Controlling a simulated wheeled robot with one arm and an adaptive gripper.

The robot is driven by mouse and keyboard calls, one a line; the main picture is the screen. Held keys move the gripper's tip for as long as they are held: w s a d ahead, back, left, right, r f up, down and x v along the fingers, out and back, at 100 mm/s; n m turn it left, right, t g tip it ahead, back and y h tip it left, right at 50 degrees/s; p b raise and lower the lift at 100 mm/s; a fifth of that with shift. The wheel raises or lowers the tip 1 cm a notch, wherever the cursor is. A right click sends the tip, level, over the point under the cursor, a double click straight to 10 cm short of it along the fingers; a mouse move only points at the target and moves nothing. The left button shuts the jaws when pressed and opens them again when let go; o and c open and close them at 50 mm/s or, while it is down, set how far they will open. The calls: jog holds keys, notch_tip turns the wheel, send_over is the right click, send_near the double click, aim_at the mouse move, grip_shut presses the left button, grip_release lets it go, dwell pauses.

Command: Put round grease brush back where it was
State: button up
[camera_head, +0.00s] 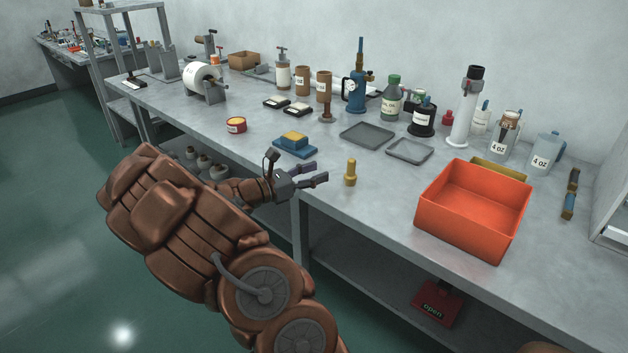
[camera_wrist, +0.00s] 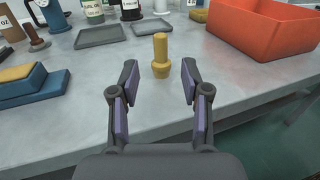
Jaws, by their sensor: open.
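A small yellow upright piece with a wider round base and a narrower stem, which looks like the round grease brush (camera_head: 350,173), stands on the grey bench near its front edge. It also shows in the wrist view (camera_wrist: 161,56), upright and straight ahead between the lines of my two fingers. My gripper (camera_head: 322,178) is open and empty, just left of the yellow piece in the head view. In the wrist view my gripper's fingertips (camera_wrist: 160,76) are spread on either side, short of the piece and not touching it.
An orange bin (camera_head: 470,215) stands to the right. A blue block with a yellow top (camera_head: 294,142) lies to the left. Two shallow grey trays (camera_head: 366,132) (camera_head: 409,149) lie behind. Bottles and jars line the back wall. The bench around the yellow piece is clear.

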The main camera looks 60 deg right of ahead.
jog(key=s+a+f+m+t+y, duration=0.1)
jog(key=s+a+m+y, duration=0.3)
jog(key=a, duration=1.1)
jog(key=s+a+m+t+y, duration=0.3)
jog(key=a+y, duration=0.3)
jog(key=a, duration=1)
jog(key=s+a+f+m+t+y, duration=0.1)
jog(key=s+a+m+t+y, duration=0.2)
jog(key=a, duration=1.2)
jog(key=s+m+y, duration=0.2)
jog(key=shift+s+a+f+y, duration=0.15)
jog(key=shift+f+y, duration=0.15)
jog(key=shift+f, duration=0.05)
notch_tip(320, 180, up, 10)
jog(key=p, duration=0.9)
jog(key=shift+f, duration=0.25)
